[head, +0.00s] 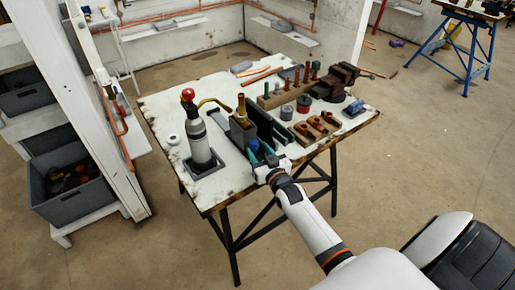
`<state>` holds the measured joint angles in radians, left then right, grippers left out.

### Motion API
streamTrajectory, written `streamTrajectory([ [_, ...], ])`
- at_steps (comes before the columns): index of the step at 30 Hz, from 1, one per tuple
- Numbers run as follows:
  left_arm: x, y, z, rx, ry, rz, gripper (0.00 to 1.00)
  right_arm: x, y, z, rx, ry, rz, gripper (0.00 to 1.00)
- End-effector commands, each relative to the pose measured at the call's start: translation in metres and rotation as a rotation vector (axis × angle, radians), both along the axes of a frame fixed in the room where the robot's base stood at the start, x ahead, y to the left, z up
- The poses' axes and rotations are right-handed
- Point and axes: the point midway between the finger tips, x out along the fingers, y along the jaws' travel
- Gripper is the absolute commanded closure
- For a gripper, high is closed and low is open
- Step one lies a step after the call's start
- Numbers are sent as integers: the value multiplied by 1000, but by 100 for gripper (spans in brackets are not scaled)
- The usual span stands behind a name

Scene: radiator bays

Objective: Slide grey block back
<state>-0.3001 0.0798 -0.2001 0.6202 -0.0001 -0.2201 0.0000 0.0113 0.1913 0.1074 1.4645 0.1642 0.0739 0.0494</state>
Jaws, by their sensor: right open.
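A flat grey block (241,67) lies near the back edge of the worn white-topped table (158,112). A taller dark grey block-like holder (243,137) stands nearer the front, with a brass-coloured tool upright in it; I cannot tell which grey piece the task means. My right gripper (262,158) is at the table's front edge, open, close in front of the holder and dark green upright plates (262,122). A blue-green item shows by its fingers; contact cannot be told. My left gripper is not in view.
A vise (335,82), wooden rack (281,97) and several small fittings crowd the right side. Bare tabletop shows at the back left.

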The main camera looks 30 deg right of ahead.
Motion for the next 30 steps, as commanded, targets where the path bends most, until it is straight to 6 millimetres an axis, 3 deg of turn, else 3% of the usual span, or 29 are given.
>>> streamTrajectory([
  [6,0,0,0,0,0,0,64,16,-2,0,0,1,0,52],
  [14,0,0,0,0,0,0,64,17,-2,0,0,1,0,52],
  [23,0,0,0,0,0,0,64,17,-2,0,0,1,0,97],
  [30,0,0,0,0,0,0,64,18,-2,-1,0,1,0,100],
])
